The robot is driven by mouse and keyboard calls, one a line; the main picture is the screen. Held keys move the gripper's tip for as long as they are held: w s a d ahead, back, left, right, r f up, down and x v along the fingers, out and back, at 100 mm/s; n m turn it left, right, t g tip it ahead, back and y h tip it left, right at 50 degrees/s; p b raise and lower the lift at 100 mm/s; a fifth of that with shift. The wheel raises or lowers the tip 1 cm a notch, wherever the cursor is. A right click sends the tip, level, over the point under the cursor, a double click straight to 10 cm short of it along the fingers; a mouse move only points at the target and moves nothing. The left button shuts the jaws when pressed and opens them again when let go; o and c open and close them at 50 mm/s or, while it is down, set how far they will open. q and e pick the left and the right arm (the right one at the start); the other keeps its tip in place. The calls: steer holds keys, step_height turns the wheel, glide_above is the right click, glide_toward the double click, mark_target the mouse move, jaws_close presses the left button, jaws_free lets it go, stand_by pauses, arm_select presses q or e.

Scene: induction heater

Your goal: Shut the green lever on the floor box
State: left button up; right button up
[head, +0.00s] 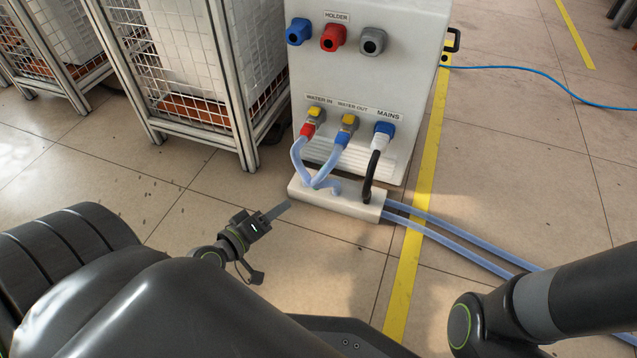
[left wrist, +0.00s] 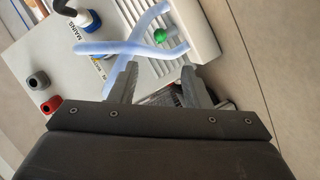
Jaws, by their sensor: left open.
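The floor box (head: 345,203) is a low white box on the floor in front of the heater cabinet, with clear bluish hoses and a black cable entering it. The green lever (left wrist: 160,35) shows in the left wrist view as a small rounded green part beside the hoses. I cannot make it out in the head view, so its angle is unclear. My left gripper (head: 280,211) is just left of the floor box in the head view, apart from it. In the left wrist view its two fingers (left wrist: 158,72) are spread and empty, with the lever beyond them. My right gripper is out of view.
The white heater cabinet (head: 365,65) stands behind the box. A hose (left wrist: 110,47) crosses close to the lever. Wire cages (head: 185,60) stand at the left. Hoses (head: 460,235) run right across a yellow floor line (head: 408,265).

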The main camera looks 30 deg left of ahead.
mark_target(318, 181)
arm_select(q)
steer(key=x, duration=1.5)
steer(key=shift+w+f, duration=0.2)
steer(key=shift+w, duration=0.2)
jaws_close()
